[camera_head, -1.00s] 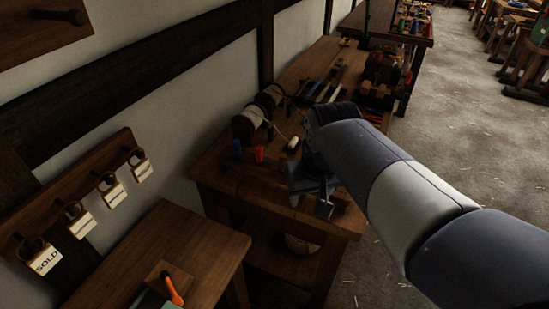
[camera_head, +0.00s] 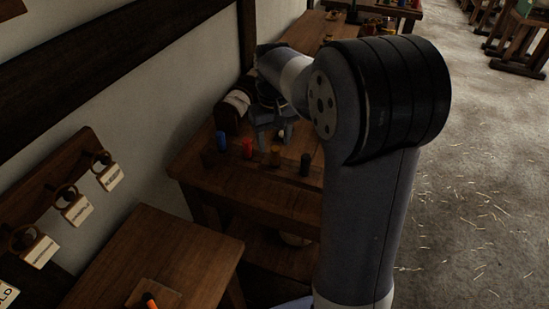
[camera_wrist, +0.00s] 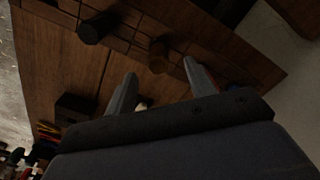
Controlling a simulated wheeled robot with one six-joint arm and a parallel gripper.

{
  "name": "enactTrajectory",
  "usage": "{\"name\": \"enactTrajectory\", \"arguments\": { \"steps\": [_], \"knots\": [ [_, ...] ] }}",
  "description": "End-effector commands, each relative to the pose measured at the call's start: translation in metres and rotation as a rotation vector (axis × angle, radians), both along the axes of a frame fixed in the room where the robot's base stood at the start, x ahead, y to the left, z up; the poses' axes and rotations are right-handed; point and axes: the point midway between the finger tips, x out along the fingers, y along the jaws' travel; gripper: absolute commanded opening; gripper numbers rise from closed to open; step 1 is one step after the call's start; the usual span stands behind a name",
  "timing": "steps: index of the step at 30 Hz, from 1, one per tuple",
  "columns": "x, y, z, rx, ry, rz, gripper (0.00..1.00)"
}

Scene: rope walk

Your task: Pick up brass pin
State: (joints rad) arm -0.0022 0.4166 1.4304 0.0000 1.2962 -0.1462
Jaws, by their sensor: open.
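The brass pin (camera_head: 274,155) is a short, dark golden-brown peg standing on the wooden bench, in a row between the red pin (camera_head: 247,148) and a black pin (camera_head: 305,164). In the wrist view the brass pin (camera_wrist: 158,55) shows just past the fingertips, roughly in line with the gap between them. My gripper (camera_head: 273,138) is open and empty, pointing down behind the row in the head view. Its two fingers (camera_wrist: 160,70) are spread wide in the wrist view. The pin is apart from both fingers, as far as I can tell.
A blue pin (camera_head: 221,141) stands at the row's left end. The black pin also shows in the wrist view (camera_wrist: 97,27). A dark spool with pale winding (camera_head: 237,100) stands behind on the bench (camera_head: 230,183). The bench front is clear. A lower table (camera_head: 165,250) stands nearer.

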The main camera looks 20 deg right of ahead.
Motion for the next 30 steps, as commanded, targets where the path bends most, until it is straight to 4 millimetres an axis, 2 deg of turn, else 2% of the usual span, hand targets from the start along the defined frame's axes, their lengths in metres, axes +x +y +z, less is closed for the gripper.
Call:
{"name": "enactTrajectory", "arguments": {
  "steps": [5,13,22,30],
  "knots": [
    [-0.002,0.000,-0.013,0.000,0.001,0.000,0.52],
    [-0.006,-0.001,-0.052,0.000,0.002,0.000,0.52],
    [-0.005,-0.001,-0.058,0.000,-0.002,0.000,0.52],
    [-0.005,-0.001,-0.057,0.000,-0.002,0.000,0.32]
  ]
}}
